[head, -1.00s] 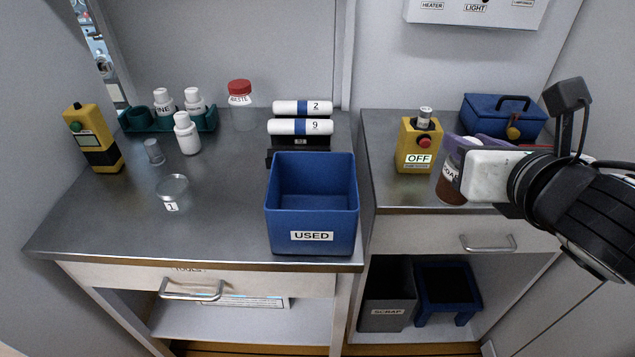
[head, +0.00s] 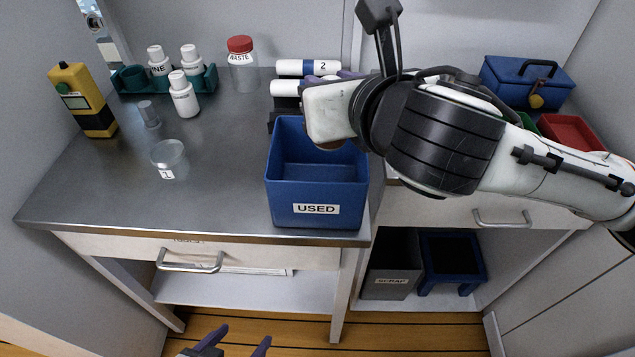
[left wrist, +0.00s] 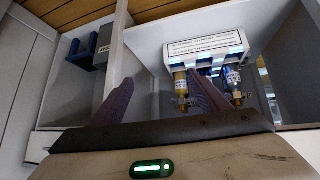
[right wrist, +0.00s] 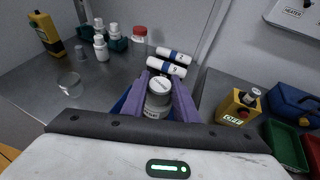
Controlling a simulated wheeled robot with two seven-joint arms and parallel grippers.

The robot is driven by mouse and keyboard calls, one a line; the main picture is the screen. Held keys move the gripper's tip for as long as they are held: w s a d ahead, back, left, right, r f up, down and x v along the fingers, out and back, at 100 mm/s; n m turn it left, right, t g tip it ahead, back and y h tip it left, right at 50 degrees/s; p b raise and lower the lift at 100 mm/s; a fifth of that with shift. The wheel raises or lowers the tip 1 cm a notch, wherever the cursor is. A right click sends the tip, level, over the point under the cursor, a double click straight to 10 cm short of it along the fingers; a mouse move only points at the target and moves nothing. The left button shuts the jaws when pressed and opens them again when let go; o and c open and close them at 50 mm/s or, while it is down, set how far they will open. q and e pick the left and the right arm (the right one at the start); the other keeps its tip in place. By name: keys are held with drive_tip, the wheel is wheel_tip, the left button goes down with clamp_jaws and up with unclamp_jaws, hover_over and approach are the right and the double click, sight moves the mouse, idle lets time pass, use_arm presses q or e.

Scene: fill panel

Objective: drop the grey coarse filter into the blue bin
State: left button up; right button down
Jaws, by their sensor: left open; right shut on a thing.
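The blue bin (head: 285,195), labelled USED, stands at the front right of the left worktop. My right gripper (right wrist: 160,82) is shut on the coarse filter (right wrist: 157,104), a canister with a pale grey top, and holds it above the bin. In the right wrist view the bin (right wrist: 122,103) shows around and below the canister. My left gripper (head: 238,342) is open and empty, low in front of the cabinet.
White cartridges (head: 308,67) lie on a rack behind the bin. A clear cup (head: 169,158), a green bottle tray (head: 207,80), a waste jar (head: 242,70) and a yellow meter (head: 82,98) stand left. A grey scrap bin (head: 390,267) is on the lower shelf.

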wheel_tip(320, 180, down, 3)
drive_tip(key=shift+r+b, duration=0.1)
drive_tip(key=shift+b, duration=1)
drive_tip(key=shift+f+b, duration=0.4)
drive_tip(key=shift+f, duration=0.2)
drive_tip(key=c, duration=1.7)
unclamp_jaws()
drive_tip(key=o, duration=0.4)
drive_tip(key=shift+c, duration=0.2)
use_arm(q)
drive_tip(key=shift+w+d+f, duration=0.25)
drive_tip(key=shift+d+f, duration=0.05)
drive_tip(key=shift+f, duration=0.25)
drive_tip(key=shift+w+d+f, duration=0.2)
drive_tip(key=shift+d+f, duration=0.05)
drive_tip(key=shift+f, duration=0.25)
